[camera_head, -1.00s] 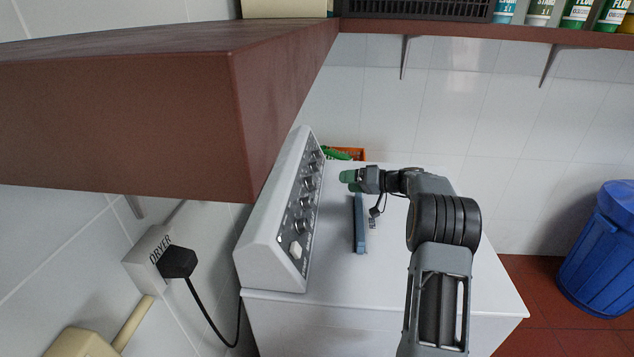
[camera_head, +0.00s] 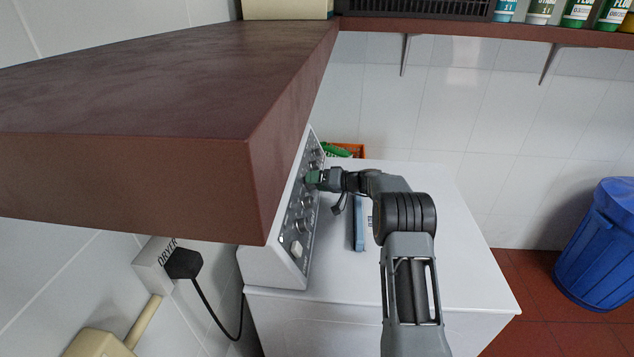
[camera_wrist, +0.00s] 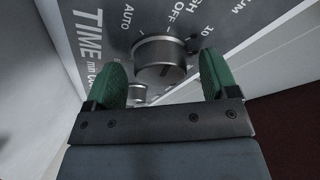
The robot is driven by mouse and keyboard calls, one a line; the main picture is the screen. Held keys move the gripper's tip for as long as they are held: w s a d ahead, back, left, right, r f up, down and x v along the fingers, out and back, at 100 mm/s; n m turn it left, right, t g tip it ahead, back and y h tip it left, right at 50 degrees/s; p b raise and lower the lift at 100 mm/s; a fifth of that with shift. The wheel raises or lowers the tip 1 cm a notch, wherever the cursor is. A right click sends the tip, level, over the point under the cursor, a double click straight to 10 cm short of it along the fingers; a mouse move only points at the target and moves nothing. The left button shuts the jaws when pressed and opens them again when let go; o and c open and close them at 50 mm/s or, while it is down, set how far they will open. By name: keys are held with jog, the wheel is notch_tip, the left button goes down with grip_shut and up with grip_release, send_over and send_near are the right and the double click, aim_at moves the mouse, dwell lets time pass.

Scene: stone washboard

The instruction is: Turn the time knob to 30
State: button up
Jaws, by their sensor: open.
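The time knob (camera_wrist: 160,62) is a round metal knob on the grey control panel (camera_wrist: 120,25), with "TIME min" printed to its left. The marks AUTO, OFF and 10 show around it in the wrist view. My gripper (camera_wrist: 160,82) is open, with one green fingertip on each side of the knob; I cannot tell whether they touch it. In the head view my gripper (camera_head: 313,178) is at the face of the machine's control panel (camera_head: 285,240), and its fingertips hide the knob there. The number 30 is not readable.
A brown shelf (camera_head: 270,190) overhangs the panel at the left. A blue flat object (camera_head: 358,225) lies on the white machine top (camera_head: 440,260) below my arm. An orange basket (camera_head: 350,150) stands behind. Another knob (camera_wrist: 134,93) shows in the wrist view.

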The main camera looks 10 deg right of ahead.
jog(key=shift+c, duration=0.5)
jog(key=c, duration=0.8)
jog(key=shift+m, duration=0.3)
